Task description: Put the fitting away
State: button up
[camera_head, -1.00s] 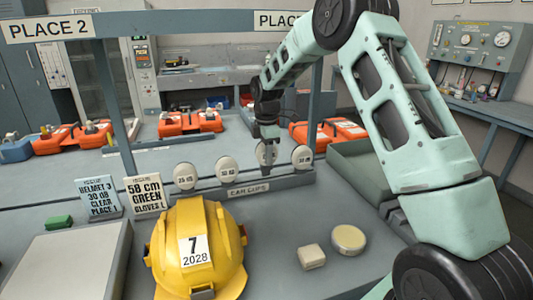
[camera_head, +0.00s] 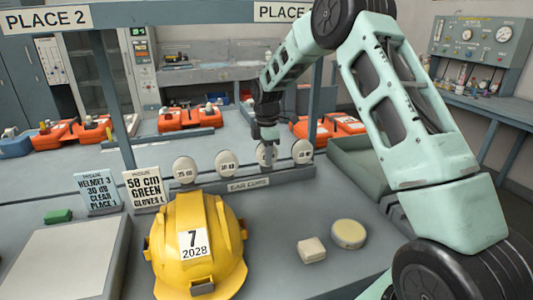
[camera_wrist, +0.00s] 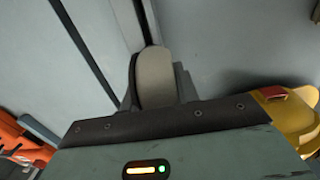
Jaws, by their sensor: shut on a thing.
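My gripper (camera_head: 267,148) is shut on a pale round ear cup (camera_head: 265,157) at the grey ear cups rack (camera_head: 247,187). In the wrist view, the ear cup (camera_wrist: 156,78) shows as a pale oval between the two dark fingers of my gripper (camera_wrist: 156,85). I cannot tell whether it still touches the rack. Other labelled ear cups stand to its left (camera_head: 226,163) and right (camera_head: 302,151). A yellow helmet (camera_head: 195,240) marked 7 and 2028 sits in front of the rack. Two cards stand left of it: a blue card (camera_head: 97,193) and a white card (camera_head: 143,188).
A square pale pad (camera_head: 311,250) and a round cream tin-like piece (camera_head: 348,234) lie right of the helmet. A grey plate (camera_head: 60,260) and a green block (camera_head: 58,216) are at left. Orange cases (camera_head: 190,119) stand behind. Posts carry the PLACE signs (camera_head: 47,20).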

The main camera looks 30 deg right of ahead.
jog(key=shift+f, duration=0.6)
jog(key=o, duration=1)
jog(key=shift+r, duration=0.1)
notch_tip(320, 180, up, 7)
jog(key=shift+r+b, duration=0.2)
jog(key=shift+b, duration=0.35)
